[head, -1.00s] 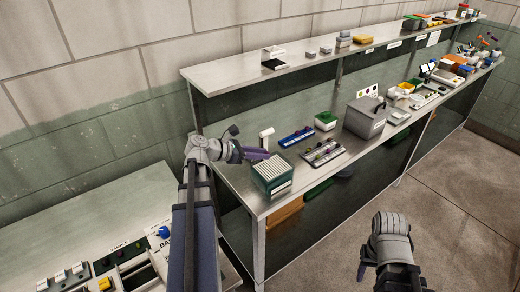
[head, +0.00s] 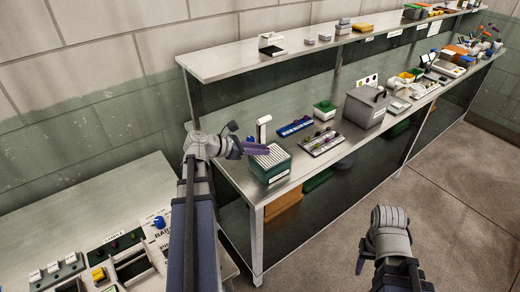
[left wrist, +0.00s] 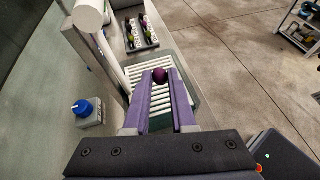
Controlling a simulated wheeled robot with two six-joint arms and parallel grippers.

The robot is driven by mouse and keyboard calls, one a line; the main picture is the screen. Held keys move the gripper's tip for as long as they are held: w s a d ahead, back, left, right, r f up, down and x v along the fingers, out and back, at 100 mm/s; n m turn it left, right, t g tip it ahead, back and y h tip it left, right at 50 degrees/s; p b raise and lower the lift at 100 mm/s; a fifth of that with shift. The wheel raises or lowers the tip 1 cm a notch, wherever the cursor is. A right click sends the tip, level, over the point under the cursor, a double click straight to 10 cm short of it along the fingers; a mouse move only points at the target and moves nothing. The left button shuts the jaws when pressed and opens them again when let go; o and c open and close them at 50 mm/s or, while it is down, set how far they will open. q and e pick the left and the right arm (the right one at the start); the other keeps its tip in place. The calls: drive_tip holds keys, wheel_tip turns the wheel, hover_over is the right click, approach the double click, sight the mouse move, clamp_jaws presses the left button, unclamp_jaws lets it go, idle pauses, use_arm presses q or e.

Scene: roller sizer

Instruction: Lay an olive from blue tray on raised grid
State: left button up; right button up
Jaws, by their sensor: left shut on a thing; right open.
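A dark purple olive (left wrist: 161,75) is between the tips of my left gripper (left wrist: 160,78), whose purple fingers are shut on it. In the head view my left gripper (head: 264,150) is over the near end of the bench, at the raised grid (head: 270,163), a white slatted top on a green box. The grid's white slats (left wrist: 140,79) lie below the fingers in the left wrist view; I cannot tell the gap. The blue tray (head: 295,127) lies farther back on the bench. My right gripper (head: 361,265) is open and empty, over the floor.
A white post (head: 262,130) stands close behind the grid. A grey tray with several small dark and coloured pieces (head: 323,144) and a grey lidded box (head: 366,108) stand to the right. A blue knob (left wrist: 83,108) shows in the wrist view.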

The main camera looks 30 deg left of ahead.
use_arm(q)
drive_tip(key=shift+f+b, duration=1.15)
drive_tip(key=shift+f, duration=0.3)
drive_tip(key=o, duration=1.2)
drive_tip(key=shift+o, duration=0.2)
drive_tip(key=shift+r, duration=0.15)
drive_tip(key=shift+r+p, duration=3.4)
drive_tip(key=shift+p, duration=0.2)
